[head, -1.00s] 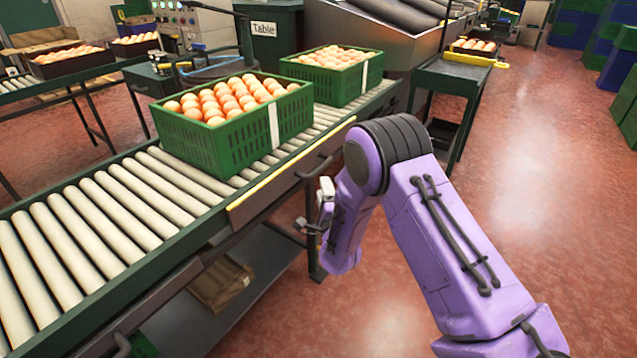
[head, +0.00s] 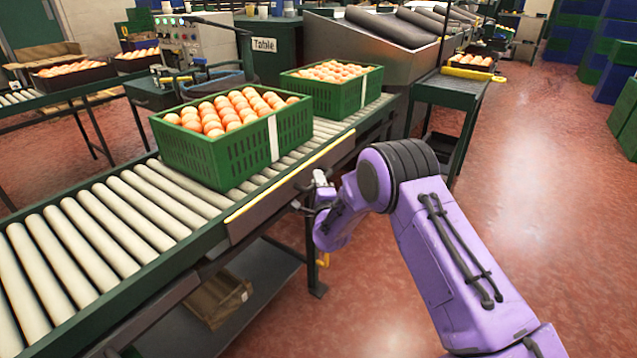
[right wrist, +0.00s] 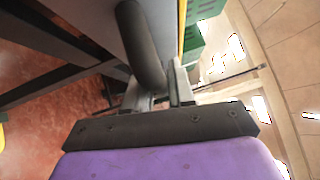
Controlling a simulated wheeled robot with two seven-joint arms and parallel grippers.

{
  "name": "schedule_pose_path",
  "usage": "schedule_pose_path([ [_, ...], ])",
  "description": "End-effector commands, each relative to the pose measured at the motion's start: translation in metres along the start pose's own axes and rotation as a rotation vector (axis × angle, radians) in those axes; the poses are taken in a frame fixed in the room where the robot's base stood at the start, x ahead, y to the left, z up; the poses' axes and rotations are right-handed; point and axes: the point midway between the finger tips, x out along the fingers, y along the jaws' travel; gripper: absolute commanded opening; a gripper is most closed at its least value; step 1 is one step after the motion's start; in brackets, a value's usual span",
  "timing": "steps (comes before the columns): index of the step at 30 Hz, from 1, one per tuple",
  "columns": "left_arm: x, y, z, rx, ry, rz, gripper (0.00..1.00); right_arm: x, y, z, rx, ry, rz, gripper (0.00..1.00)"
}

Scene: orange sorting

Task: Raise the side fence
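The side fence (head: 262,215) is a long dark panel with a yellow top edge along the near side of the roller conveyor. It sits low, its top edge near roller height. My right gripper (head: 312,188) is at the fence's outer side, beside its dark handle, partly hidden by the gripper. In the right wrist view the curved dark handle (right wrist: 140,45) reaches down to the fingers (right wrist: 158,92), which stand apart with the handle's end between or just in front of them. I cannot tell if they touch it. My left gripper is not in view.
Green crates of oranges stand on the conveyor (head: 75,245), one nearer (head: 205,155) and one farther (head: 325,98). A lower shelf (head: 250,295) with a cardboard box (head: 218,300) is under the conveyor. A green side table (head: 445,90) stands beyond my arm. The red floor at right is clear.

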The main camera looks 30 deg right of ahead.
Motion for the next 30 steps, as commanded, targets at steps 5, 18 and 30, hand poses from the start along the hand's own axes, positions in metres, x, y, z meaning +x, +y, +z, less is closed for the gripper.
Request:
schedule_pose_path([
  [5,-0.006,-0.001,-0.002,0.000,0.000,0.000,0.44,0.001,-0.007,0.001,0.000,0.001,0.000,0.00],
  [18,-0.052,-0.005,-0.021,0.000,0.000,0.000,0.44,0.010,-0.076,0.010,0.002,0.001,-0.003,0.00],
  [30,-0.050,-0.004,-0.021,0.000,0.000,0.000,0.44,0.010,-0.075,0.010,0.002,0.000,-0.005,0.44],
])
